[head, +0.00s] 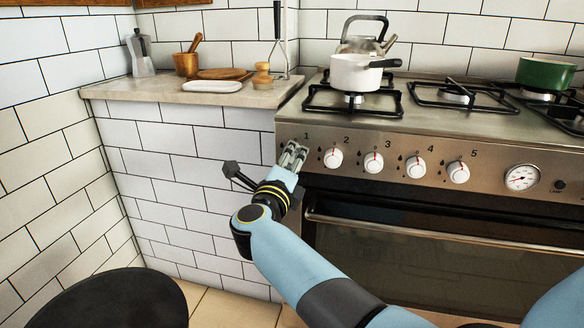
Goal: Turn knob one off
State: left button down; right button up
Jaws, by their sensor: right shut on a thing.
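The stove's steel front panel (495,176) carries a row of white knobs with red marks, numbered above from 1. My right gripper (293,153) is at the left end of this row, just under the number 1. Its fingers are shut on knob one, which they hide almost fully, so I cannot tell which way it is turned. Knob two (333,158) is just right of the gripper, apart from it. A white pot (354,75) stands on the front left burner. My left gripper is not in view.
Knob three (373,163), knob four (415,168) and knob five (458,172) continue to the right, then a dial (521,177). The oven handle (420,228) runs below. A counter (190,92) with small kitchenware stands left. A kettle (361,40) and green pot (545,73) are behind.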

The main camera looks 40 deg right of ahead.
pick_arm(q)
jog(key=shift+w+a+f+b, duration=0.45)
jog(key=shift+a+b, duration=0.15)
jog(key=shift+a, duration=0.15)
pick_arm(e)
jog(key=m, duration=0.2)
jog(key=shift+f+m, duration=0.2)
jog(key=shift+m, duration=0.1)
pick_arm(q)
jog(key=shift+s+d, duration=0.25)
